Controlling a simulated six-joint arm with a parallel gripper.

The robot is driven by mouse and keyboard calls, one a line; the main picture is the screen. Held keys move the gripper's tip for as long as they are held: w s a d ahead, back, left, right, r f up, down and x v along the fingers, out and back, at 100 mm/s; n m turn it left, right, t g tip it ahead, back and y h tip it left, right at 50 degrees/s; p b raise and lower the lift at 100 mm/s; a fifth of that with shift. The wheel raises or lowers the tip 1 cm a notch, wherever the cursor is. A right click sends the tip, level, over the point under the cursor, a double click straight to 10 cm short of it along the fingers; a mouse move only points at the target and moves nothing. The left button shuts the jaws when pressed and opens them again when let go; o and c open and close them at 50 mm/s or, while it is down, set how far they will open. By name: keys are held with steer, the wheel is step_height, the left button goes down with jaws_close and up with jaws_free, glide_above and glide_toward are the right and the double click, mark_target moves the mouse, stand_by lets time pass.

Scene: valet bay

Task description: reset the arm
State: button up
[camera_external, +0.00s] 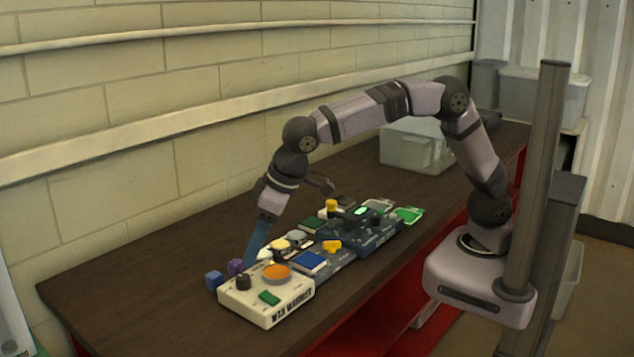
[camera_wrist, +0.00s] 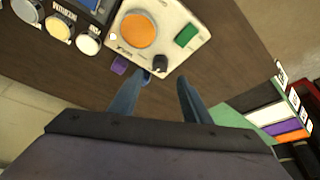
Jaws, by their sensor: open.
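My gripper (camera_external: 257,240) points down over the near end of the dark workbench, beside the back edge of the white wax warmer box (camera_external: 262,306). In the wrist view my gripper (camera_wrist: 165,80) shows two blue fingers spread apart with nothing between them. The wax warmer (camera_wrist: 187,20) is just beyond the fingertips there, with an orange disc, a green button and a black knob. My arm is bent in an arch over the bench from its base at the right. I cannot tell whether a finger touches the small blue cube at the fingertips.
A blue cube (camera_external: 214,281) and a purple piece (camera_external: 235,267) lie by the wax warmer. Several dark control boxes (camera_external: 337,270) with knobs and buttons run along the bench. A clear bin (camera_external: 417,146) stands farther back. A wall borders the left. Bare bench (camera_external: 120,275) is at left.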

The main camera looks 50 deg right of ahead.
steer(key=w+d+r+m+g+h+p, duration=0.15)
steer(key=d+p, duration=0.25)
steer(key=d, duration=0.7)
steer(key=w+d+r+m+p, duration=0.15)
steer(key=d+p, duration=0.35)
steer(key=d, duration=0.6)
steer(key=s+d+r+m+g+p, duration=0.1)
steer(key=s+d+m+p, duration=0.1)
steer(key=s+d+p, duration=0.5)
steer(key=s+d+r+m+g+p, duration=0.1)
steer(key=s+d+g+p, duration=0.1)
steer(key=s+d, duration=0.85)
step_height(320, 180, down, 5)
steer(key=w+d+b, duration=0.2)
steer(key=b, duration=0.3)
steer(key=shift+w+d+f+h, duration=0.15)
steer(key=shift+w+d+h, duration=0.1)
steer(key=shift+w+h, duration=0.1)
steer(key=shift+t, duration=0.25)
